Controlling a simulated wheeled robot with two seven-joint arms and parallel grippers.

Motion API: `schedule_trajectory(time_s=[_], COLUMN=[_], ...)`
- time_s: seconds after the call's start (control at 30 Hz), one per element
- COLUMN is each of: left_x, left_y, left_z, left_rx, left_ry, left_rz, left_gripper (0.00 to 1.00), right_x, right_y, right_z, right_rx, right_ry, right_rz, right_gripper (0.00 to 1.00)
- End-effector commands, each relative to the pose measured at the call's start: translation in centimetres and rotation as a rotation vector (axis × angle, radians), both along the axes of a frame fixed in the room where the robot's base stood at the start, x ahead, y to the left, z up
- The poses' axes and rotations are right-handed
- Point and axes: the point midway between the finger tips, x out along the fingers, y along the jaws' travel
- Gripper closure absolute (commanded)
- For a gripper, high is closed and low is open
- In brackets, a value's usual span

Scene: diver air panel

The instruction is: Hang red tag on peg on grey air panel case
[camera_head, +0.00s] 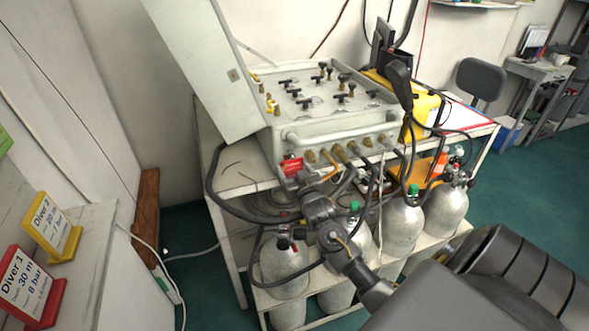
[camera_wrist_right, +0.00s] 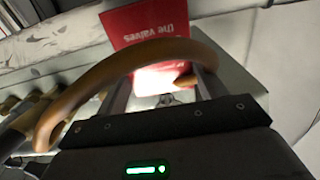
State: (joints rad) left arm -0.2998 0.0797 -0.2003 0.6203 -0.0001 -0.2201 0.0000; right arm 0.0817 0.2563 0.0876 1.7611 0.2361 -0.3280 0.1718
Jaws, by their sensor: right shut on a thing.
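The red tag (camera_head: 292,167) is at the lower left front corner of the grey air panel case (camera_head: 335,130). My right gripper (camera_head: 290,177) is shut on the tag, just in front of the case. In the right wrist view the tag (camera_wrist_right: 148,24) stands out beyond the fingers (camera_wrist_right: 165,88), with white lettering upside down. A brown curved hose (camera_wrist_right: 125,66) crosses in front of the fingers and hides part of the tag and the grip. I cannot make out the peg, or tell whether the tag touches it. My left gripper is not in view.
Brass fittings (camera_head: 340,153) and hoses line the case's front. The case stands on a shelf with grey cylinders (camera_head: 403,222) below. A yellow case (camera_head: 424,108) stands to its right. Diver signs (camera_head: 27,286) stand on a cabinet at left.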

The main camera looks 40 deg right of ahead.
Motion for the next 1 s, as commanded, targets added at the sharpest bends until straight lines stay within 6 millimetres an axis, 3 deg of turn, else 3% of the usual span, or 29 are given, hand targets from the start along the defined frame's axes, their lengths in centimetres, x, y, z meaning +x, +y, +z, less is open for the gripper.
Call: schedule_trajectory(time_s=[0.23,0.27,0.47,0.77,1.0], left_x=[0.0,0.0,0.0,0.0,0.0], left_y=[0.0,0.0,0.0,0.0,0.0], left_z=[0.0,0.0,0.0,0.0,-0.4], left_rx=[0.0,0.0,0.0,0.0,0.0], left_ry=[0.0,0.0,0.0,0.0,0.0], left_rz=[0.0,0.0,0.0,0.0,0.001], left_gripper=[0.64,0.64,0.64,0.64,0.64], right_x=[0.0,0.0,0.0,-0.2,-2.6], right_y=[0.0,0.0,0.0,-0.1,0.7], right_z=[-0.1,-0.1,-0.1,-0.1,-0.3], right_rx=[0.0,0.0,0.0,0.0,0.001], right_ry=[0.0,0.0,0.0,0.0,0.001], right_rz=[0.0,0.0,0.0,-0.003,-0.003], right_gripper=[0.52,0.29,0.05,0.05,0.05])
